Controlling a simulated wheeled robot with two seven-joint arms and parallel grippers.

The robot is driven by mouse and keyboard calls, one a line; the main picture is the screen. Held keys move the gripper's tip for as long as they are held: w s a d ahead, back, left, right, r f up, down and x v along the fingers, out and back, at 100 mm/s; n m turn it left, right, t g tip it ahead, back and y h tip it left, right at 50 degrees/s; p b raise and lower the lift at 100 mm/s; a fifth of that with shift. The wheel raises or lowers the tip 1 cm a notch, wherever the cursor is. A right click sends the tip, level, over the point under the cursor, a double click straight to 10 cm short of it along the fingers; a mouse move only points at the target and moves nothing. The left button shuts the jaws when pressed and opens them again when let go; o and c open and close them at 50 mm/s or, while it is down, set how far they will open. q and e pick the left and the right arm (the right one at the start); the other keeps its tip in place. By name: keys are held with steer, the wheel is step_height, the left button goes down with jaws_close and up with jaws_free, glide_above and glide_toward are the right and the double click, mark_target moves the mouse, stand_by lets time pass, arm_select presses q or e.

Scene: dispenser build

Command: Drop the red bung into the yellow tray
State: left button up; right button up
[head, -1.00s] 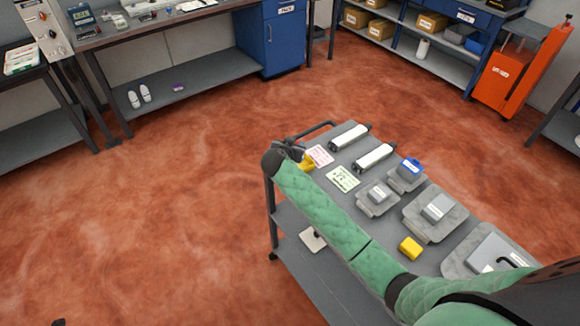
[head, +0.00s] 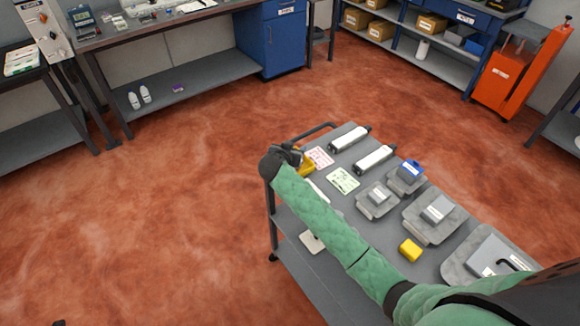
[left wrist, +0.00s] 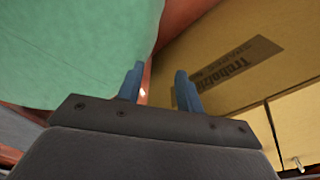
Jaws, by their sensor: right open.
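The yellow tray (head: 306,167) is at the far left corner of the grey cart, partly hidden by my right gripper. My right gripper (head: 296,154) is at the tray, at the end of the green arm that crosses the cart's left side. It is open, but its fingers are small and dark here. I cannot make out the red bung in any view. My left gripper (left wrist: 158,85) shows in the left wrist view with its two blue fingers apart and nothing visible between them. It is not in the head view.
The cart (head: 385,227) carries two white cylinders (head: 349,138), a pink card (head: 320,157), a green card (head: 342,180), several grey holders and a yellow block (head: 410,249). Open red floor lies left of the cart. A cardboard box (left wrist: 235,60) fills the left wrist view's right side.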

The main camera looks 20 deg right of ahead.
steer(key=v, duration=0.5)
steer(key=shift+s+a+r, duration=0.15)
steer(key=shift+s+a, duration=0.1)
steer(key=shift+s, duration=0.05)
